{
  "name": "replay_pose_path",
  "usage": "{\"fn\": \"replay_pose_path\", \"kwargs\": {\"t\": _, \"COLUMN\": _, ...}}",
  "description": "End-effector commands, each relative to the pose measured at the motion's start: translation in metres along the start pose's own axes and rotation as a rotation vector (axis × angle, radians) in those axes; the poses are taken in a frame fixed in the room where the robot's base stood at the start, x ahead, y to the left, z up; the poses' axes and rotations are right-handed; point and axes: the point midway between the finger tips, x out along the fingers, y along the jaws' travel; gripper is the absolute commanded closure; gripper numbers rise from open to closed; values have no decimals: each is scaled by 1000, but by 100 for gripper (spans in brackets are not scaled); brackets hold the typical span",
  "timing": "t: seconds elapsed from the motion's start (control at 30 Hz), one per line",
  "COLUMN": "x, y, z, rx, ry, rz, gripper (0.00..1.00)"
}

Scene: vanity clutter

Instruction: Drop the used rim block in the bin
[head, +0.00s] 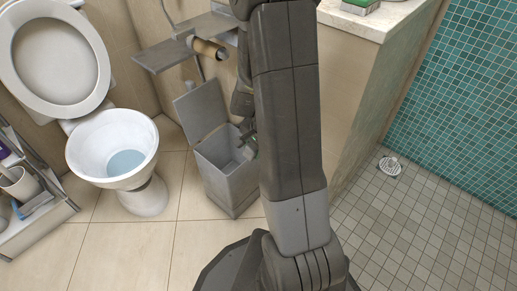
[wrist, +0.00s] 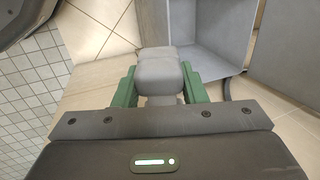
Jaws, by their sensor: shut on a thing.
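My gripper (wrist: 160,84) is shut on a pale grey block (wrist: 160,68), held between its two green fingers. In the head view my gripper (head: 249,142) is at the right side of the bin's opening, partly hidden by my arm. The grey bin (head: 226,180) stands on the floor with its lid (head: 201,109) tipped up and open at the back. In the wrist view the bin (wrist: 211,50) lies just beyond the block, and the block overlaps its left part. I cannot tell how high the block is over the rim.
A toilet (head: 112,150) with its lid raised stands left of the bin. A grey shelf (head: 180,46) with a paper roll (head: 208,49) is above the bin. A counter (head: 365,22) stands to the right. A storage rack (head: 30,190) is at far left. Floor in front is clear.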

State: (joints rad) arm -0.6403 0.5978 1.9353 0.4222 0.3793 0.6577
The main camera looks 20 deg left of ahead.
Motion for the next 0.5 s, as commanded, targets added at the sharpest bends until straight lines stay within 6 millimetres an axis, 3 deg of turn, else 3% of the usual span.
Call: {"fn": "replay_pose_path", "kwargs": {"t": 0.5, "x": 51, "y": -54, "z": 0, "rx": -1, "ry": 0, "rz": 1, "gripper": 86}}
